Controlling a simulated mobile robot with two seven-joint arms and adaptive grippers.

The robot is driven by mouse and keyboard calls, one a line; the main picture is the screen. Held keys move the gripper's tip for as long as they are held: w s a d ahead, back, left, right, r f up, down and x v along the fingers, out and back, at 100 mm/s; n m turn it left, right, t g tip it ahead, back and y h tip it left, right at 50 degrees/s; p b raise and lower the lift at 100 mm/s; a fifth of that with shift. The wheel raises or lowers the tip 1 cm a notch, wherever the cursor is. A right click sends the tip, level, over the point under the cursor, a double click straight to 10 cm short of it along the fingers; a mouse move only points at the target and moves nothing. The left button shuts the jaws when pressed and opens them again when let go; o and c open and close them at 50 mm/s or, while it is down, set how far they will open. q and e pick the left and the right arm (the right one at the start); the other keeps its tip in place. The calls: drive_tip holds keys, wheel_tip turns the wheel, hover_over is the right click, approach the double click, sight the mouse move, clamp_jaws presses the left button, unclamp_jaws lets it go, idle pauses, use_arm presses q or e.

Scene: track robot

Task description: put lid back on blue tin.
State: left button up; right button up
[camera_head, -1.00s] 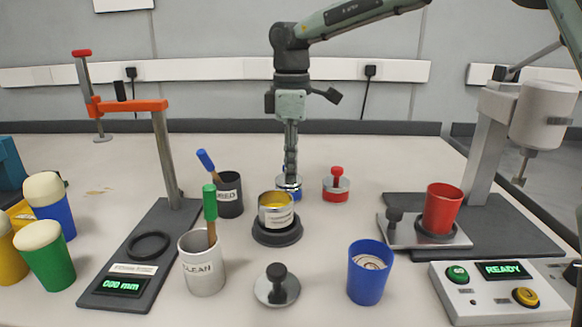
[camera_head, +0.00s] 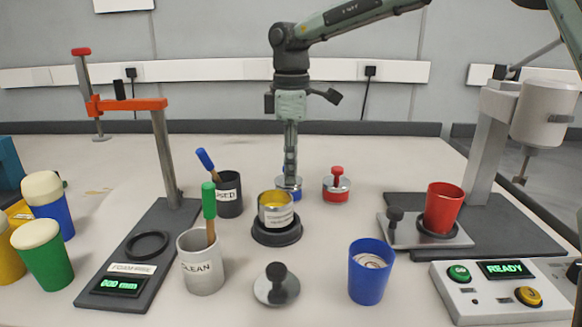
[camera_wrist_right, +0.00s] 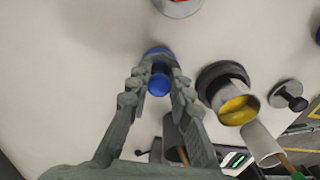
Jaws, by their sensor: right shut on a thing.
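The blue tin (camera_head: 289,193) stands at the middle back of the table, below my right gripper (camera_head: 290,177). My right gripper points straight down and is shut on the blue knob of the lid (camera_wrist_right: 158,84). In the right wrist view, the knob is between the fingertips, and the blue rim shows around and behind it. The lid is at the top of the tin. The fingers hide much of both, so I cannot tell whether the lid is fully seated. My left gripper is not in view.
A red-knobbed tin (camera_head: 336,186) stands close on the right. An open tin of yellow contents (camera_head: 275,212) is in front, with the USED cup (camera_head: 229,195) to the left. A black-knobbed lid (camera_head: 276,287) and blue cup (camera_head: 369,275) are nearer.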

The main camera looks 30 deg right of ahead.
idle(0.7)
drive_tip(key=o, duration=1)
drive_tip(key=shift+o, duration=0.4)
drive_tip(key=o, duration=0.4)
drive_tip(key=shift+r, duration=0.1)
drive_tip(key=shift+r+p, duration=2.15)
drive_tip(key=shift+r, duration=1.3)
